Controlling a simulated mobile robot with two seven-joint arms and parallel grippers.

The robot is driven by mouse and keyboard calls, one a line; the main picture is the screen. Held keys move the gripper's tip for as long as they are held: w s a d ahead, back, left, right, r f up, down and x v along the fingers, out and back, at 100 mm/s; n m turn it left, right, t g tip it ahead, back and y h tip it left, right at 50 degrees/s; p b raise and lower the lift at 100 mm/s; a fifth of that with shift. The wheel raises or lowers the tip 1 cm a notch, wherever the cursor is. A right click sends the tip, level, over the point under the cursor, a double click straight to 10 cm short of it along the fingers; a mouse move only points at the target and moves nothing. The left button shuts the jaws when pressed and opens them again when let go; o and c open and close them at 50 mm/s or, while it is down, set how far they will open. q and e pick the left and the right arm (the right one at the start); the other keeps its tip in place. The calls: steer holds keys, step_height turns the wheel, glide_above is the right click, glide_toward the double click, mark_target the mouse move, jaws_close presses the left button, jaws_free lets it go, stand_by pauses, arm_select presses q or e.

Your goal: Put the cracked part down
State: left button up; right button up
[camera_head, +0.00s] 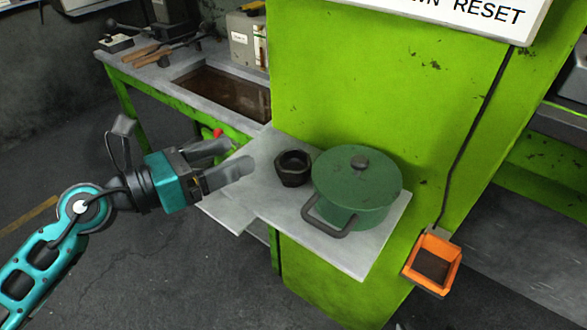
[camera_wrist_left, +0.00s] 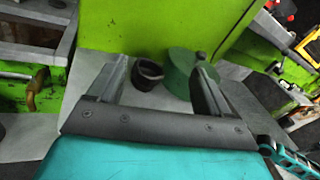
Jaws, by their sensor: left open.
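A dark hexagonal nut-like part (camera_head: 293,168) stands on the grey metal shelf (camera_head: 262,196) of the green press, just left of a green lidded pot (camera_head: 358,185). I cannot see a crack on it. My left gripper (camera_head: 236,163) is open and empty, left of the dark part and apart from it. In the left wrist view, the dark part (camera_wrist_left: 148,75) shows between the two fingers of the left gripper (camera_wrist_left: 160,72), beyond their tips. The pot (camera_wrist_left: 190,72) is partly hidden behind the right-hand finger there. My right gripper is not in view.
The green press body (camera_head: 390,80) rises behind the shelf. An orange bin (camera_head: 434,262) hangs at the shelf's right. A bench (camera_head: 160,67) with tools, a grey box (camera_head: 247,42) and a sunken dark trough (camera_head: 222,92) stands at the back left. The shelf's left part is bare.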

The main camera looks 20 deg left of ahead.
arm_select(q)
steer(key=w+d+f+m+g, duration=0.1)
steer(key=f, duration=0.1)
steer(key=w+d+f+m+g, duration=0.1)
steer(key=w, duration=0.1)
steer(key=w+d+f+m+y+p, duration=0.1)
steer(key=f, duration=0.1)
steer(key=shift+w+d+f+g, duration=0.15)
steer(key=shift+d+f+g, duration=0.2)
steer(key=shift+g, duration=0.05)
steer(key=shift+f+x, duration=0.2)
steer(key=shift+x, duration=1.25)
steer(key=shift+f+x, duration=0.2)
steer(key=shift+x, duration=1.2)
steer(key=shift+a, duration=0.15)
steer(key=shift+c, duration=0.4)
steer(key=c, duration=0.9)
steer(key=shift+r+m, duration=0.2)
steer(key=shift+m, duration=0.1)
step_height(320, 180, up, 20)
steer(key=p, duration=0.3)
steer(key=n+t+y, duration=0.2)
steer(key=n+y, duration=0.1)
glide_above(278, 168)
steer(key=s+a, duration=0.4)
steer(key=f, duration=1)
steer(key=shift+s+d+f, duration=0.15)
steer(key=shift+d+f, duration=0.05)
